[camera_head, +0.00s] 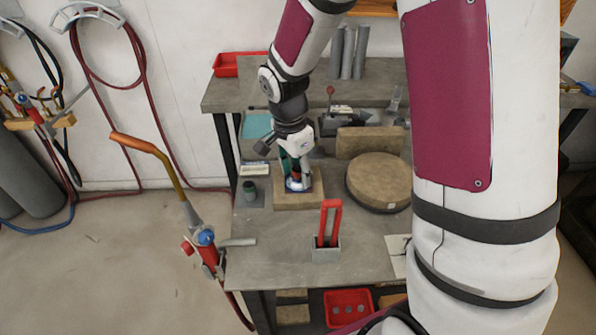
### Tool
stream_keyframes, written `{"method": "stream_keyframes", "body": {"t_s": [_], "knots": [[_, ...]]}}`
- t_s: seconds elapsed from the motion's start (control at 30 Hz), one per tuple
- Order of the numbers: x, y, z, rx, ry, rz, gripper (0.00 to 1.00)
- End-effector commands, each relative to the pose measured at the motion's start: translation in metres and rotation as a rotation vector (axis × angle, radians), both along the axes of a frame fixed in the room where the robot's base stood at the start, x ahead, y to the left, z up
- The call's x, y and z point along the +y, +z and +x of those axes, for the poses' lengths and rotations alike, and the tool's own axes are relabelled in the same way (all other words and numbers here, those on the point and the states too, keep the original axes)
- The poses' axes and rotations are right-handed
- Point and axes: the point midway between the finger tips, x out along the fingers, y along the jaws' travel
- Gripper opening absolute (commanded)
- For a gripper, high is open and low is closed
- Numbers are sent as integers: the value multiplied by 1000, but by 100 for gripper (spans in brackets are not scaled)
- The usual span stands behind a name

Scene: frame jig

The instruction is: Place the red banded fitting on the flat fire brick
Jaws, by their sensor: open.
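The flat fire brick (312,202) is a tan slab lying on the grey workbench, left of the round board. My gripper (297,184) points down over the middle of this brick, with its fingers open.
A round tan board (380,180) lies right, with an upright brick (370,142) behind. A red-handled tool (330,225) stands in a grey holder in front. A torch (206,238) hangs at the left edge.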

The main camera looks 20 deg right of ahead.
Motion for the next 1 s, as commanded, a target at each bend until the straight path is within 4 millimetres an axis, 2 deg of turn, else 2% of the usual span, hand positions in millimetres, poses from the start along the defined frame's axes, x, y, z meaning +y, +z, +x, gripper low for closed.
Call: {"method": "stream_keyframes", "body": {"t_s": [0.3,0.5,0.63,0.83,0.93,1.0], "knots": [[8,65,0,-8,1,1,43],[12,98,-2,-6,1,0,43],[13,109,-2,-3,0,1,43],[14,116,-4,-4,8,1,43],[11,126,-14,-9,57,1,43],[9,139,-27,-18,127,0,43]]}}
